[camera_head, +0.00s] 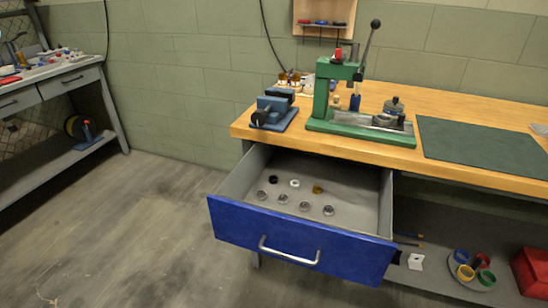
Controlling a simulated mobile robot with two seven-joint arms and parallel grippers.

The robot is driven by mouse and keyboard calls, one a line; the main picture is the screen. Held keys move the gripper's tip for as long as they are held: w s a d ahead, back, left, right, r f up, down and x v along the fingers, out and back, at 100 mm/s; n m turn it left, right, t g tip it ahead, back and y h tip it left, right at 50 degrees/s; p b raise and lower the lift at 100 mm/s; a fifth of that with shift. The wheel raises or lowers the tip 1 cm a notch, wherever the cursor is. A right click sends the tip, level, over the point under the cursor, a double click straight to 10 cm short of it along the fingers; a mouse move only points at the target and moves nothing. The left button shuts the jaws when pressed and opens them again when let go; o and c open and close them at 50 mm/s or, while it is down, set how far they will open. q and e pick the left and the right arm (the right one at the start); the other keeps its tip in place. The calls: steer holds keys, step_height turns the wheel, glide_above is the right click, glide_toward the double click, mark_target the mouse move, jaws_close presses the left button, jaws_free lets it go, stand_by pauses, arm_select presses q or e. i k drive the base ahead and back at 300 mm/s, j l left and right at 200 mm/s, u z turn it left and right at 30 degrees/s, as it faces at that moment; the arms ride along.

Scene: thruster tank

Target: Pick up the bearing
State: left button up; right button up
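An open blue-fronted drawer (235,221) under the wooden workbench holds several small parts. Several silver ring-shaped parts that look like bearings lie in a row near its front: the leftmost bearing (261,195), then a second (283,199), a third (304,206) and the rightmost (328,210). Behind them lie a black ring (273,180), a white ring (295,183) and a brass-coloured bushing (317,189). They lie apart from each other on the grey drawer floor. Neither of my grippers is in view.
On the workbench (460,105) stand a blue vise (275,108), a green arbor press (345,110) and a dark green mat (480,145). A tray of coloured rings (472,270) and a red box (532,272) sit lower right. The floor left of the drawer is clear.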

mark_target(261, 195)
steer(key=l+u, duration=0.2)
steer(key=l, duration=0.3)
steer(key=l+u, duration=0.2)
steer(key=l, duration=0.35)
steer(key=l+u, duration=0.2)
steer(key=l, duration=0.3)
steer(key=k+l+u, duration=0.2)
steer(key=l, duration=0.3)
steer(key=l+u, duration=0.2)
steer(key=l, duration=0.3)
